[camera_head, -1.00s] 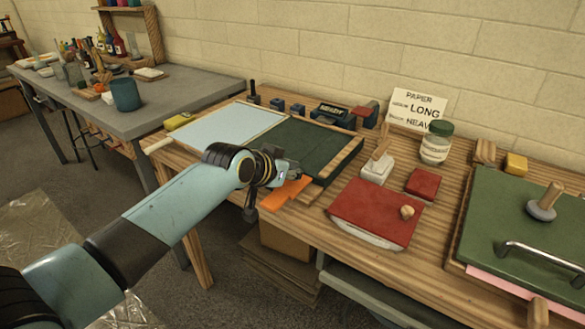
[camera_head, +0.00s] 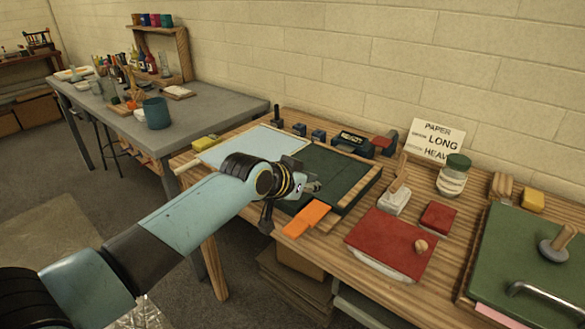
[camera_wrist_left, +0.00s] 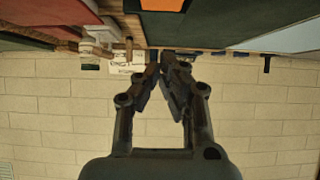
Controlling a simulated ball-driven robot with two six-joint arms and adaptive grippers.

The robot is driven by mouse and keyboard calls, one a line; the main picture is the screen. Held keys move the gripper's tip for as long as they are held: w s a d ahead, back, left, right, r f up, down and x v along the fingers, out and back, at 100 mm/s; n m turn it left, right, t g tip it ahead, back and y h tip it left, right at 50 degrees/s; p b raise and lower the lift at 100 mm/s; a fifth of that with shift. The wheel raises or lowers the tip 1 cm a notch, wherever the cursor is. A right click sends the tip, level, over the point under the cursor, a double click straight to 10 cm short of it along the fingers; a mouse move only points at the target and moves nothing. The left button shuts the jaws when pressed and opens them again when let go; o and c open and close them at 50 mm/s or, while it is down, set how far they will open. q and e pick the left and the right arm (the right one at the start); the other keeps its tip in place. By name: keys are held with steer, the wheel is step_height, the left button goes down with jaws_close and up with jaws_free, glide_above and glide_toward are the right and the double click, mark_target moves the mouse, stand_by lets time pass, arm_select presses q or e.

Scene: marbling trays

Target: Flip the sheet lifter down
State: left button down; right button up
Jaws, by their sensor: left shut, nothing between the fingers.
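A wooden frame (camera_head: 362,189) on the bench holds a pale blue panel (camera_head: 236,143) on the left and a dark green panel (camera_head: 340,172) on the right. An orange tab (camera_head: 306,219) sticks out at the front edge by the green panel. I cannot tell for sure which part is the sheet lifter. My left gripper (camera_head: 316,187) is shut and empty, over the front of the green panel, just behind the orange tab. In the left wrist view, the gripper's fingertips (camera_wrist_left: 163,58) are together. Contact cannot be told. My right gripper is not in view.
A red board (camera_head: 385,238) with a round knob lies right of the frame. A lidded jar (camera_head: 453,178) and a paper sign (camera_head: 437,136) stand behind it. A green press board (camera_head: 530,250) with a metal handle is at the far right. A grey table (camera_head: 205,105) stands left.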

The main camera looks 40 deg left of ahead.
arm_select(q)
steer(key=r+v, duration=0.1)
steer(key=v, duration=0.7)
